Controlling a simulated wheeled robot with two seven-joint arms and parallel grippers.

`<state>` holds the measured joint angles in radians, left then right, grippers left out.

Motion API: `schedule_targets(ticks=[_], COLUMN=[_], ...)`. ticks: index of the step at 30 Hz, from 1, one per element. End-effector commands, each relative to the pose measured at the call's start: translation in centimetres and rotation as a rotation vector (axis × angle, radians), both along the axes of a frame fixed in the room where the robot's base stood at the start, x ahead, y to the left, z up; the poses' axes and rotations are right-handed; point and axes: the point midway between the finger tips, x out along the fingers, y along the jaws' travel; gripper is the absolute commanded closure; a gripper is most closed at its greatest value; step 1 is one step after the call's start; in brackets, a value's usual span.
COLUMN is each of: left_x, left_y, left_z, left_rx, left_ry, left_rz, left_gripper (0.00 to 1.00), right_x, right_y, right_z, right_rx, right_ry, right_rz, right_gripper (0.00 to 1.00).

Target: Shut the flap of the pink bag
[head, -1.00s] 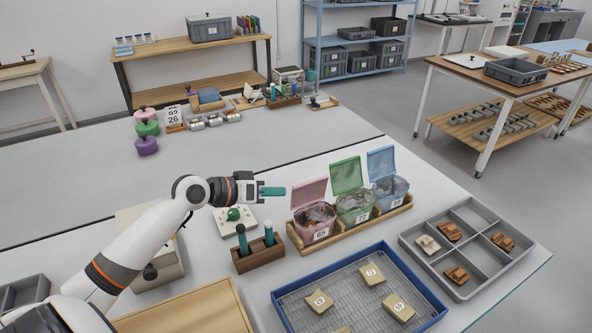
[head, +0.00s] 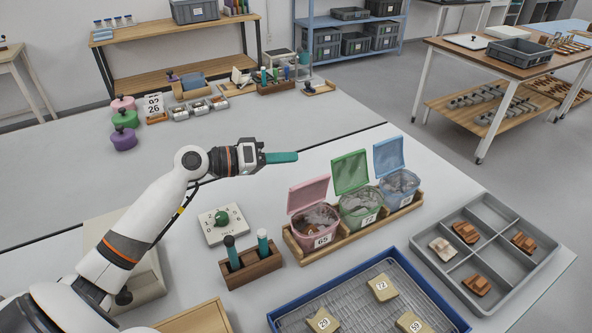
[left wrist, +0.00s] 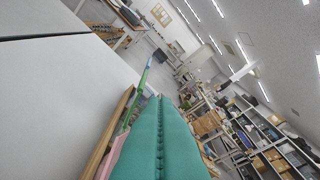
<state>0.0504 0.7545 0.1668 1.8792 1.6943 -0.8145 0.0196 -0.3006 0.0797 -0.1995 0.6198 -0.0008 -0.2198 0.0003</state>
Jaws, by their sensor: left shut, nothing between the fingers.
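The pink bag (head: 316,226), labelled 65, stands at the left end of a wooden rack on the table. Its pink flap (head: 308,194) stands up and open, and grey-brown contents show inside. My left gripper (head: 296,157) has teal fingers, shut and empty, pointing right. In the head view it shows just above and left of the pink flap, apart from it. In the left wrist view the shut fingers (left wrist: 163,140) fill the lower middle, and a strip of pink (left wrist: 117,158) shows at their left. My right gripper is not in view.
A green bag (head: 361,207) and a blue bag (head: 399,188), both with raised flaps, share the wooden rack (head: 345,240). A blue-rimmed tray (head: 440,291) lies in front.

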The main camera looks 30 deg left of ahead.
Motion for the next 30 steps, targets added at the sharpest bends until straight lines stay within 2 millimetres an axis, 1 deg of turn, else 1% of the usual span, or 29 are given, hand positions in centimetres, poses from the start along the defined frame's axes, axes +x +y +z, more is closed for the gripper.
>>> schedule_targets(ticks=[2, 3, 4, 10, 15, 24, 30], left_x=[1.1, 0.7, 0.4, -0.4, -0.6, -0.6, 0.0], left_y=[-1.0, -1.4, -1.7, -3.0, -3.3, -3.3, -3.6], left_z=[0.1, -0.7, -1.0, -2.5, -2.9, -2.9, -3.0], left_rx=[-0.002, -0.003, -0.003, -0.001, -0.001, 0.001, 0.026], left_ry=[-0.003, 0.004, 0.004, 0.002, 0.000, -0.001, -0.016], left_rz=[-0.001, -0.002, -0.002, 0.000, 0.001, 0.000, 0.000], left_gripper=[1.00, 1.00, 1.00, 1.00, 1.00, 1.00, 1.00], right_x=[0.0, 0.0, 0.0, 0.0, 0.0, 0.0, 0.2], right_y=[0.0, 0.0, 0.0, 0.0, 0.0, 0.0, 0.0], right_z=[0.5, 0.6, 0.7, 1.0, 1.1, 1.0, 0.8], right_rx=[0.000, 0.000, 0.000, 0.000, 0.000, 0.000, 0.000], right_ry=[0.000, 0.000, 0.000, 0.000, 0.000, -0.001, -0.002], right_rz=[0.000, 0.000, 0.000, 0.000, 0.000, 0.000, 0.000], right_gripper=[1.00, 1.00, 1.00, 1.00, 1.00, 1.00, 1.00])
